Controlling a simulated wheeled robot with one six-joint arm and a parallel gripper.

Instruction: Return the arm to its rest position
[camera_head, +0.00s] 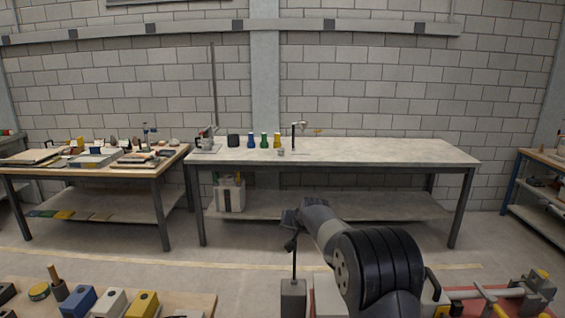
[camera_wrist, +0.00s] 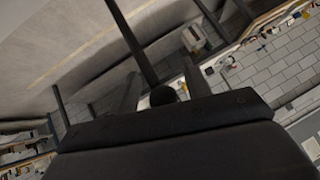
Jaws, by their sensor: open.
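My arm rises from the lower right of the head view and reaches toward the back bench. Its dark end with my gripper (camera_head: 291,232) is small in this view, in front of the bench's lower shelf. My gripper is open, and I see nothing held in it. In the wrist view a large dark part of my own arm fills the bottom, and the room appears steeply tilted.
A long bench (camera_head: 390,152) stands at the back, with blue, green and yellow bottles (camera_head: 264,141). A cluttered table (camera_head: 150,170) stands left. Blocks, including a blue one (camera_head: 79,301), lie at the front left. A thin post on a grey block (camera_head: 293,298) stands near my arm.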

